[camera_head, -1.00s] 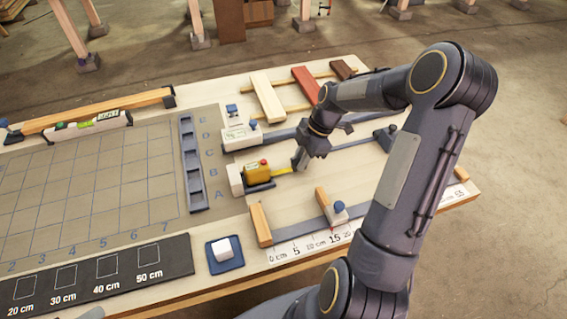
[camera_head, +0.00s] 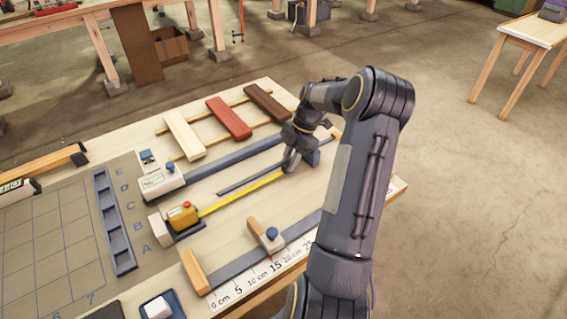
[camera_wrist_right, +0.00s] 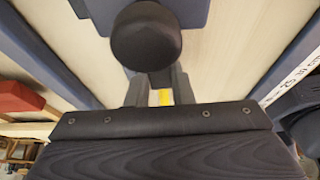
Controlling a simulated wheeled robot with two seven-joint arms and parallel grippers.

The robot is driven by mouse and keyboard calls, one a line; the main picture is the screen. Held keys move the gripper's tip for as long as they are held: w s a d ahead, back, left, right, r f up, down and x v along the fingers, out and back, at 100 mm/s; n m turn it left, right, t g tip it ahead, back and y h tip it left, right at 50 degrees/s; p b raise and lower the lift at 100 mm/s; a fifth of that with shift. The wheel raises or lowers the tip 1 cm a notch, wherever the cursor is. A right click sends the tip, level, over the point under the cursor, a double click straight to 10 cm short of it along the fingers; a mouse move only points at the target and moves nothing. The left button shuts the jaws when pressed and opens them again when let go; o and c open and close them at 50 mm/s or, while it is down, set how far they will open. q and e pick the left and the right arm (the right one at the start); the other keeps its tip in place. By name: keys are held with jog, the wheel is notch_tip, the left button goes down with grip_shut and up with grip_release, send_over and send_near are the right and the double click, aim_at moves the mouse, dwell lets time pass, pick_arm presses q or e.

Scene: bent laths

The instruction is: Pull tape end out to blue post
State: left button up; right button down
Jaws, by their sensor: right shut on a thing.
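A yellow tape measure (camera_head: 183,216) with a red button sits in a dark holder on the table. Its yellow tape (camera_head: 240,193) runs out straight to the upper right. My right gripper (camera_head: 289,167) is shut on the tape's end, low over the table. In the right wrist view a bit of yellow tape (camera_wrist_right: 163,98) shows between the fingers. A dark round knob (camera_wrist_right: 146,36) stands just beyond them, near a blue-grey plate (camera_wrist_right: 185,10); I cannot tell whether it is the blue post. My left gripper is out of view.
A dark rail (camera_head: 250,183) lies beside the tape. A white block with a blue knob (camera_head: 162,180) stands behind it. A ruler with a blue-knobbed slider (camera_head: 268,238) lies in front. Cream, red and brown laths (camera_head: 229,119) lie at the back.

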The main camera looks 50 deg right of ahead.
jog(key=c, duration=1.2)
grip_release()
jog(key=shift+c, duration=0.2)
jog(key=v, duration=0.7)
jog(key=shift+r+b, duration=0.3)
jog(key=shift+r, duration=0.05)
jog(key=shift+o, duration=0.5)
jog(key=shift+d, duration=0.15)
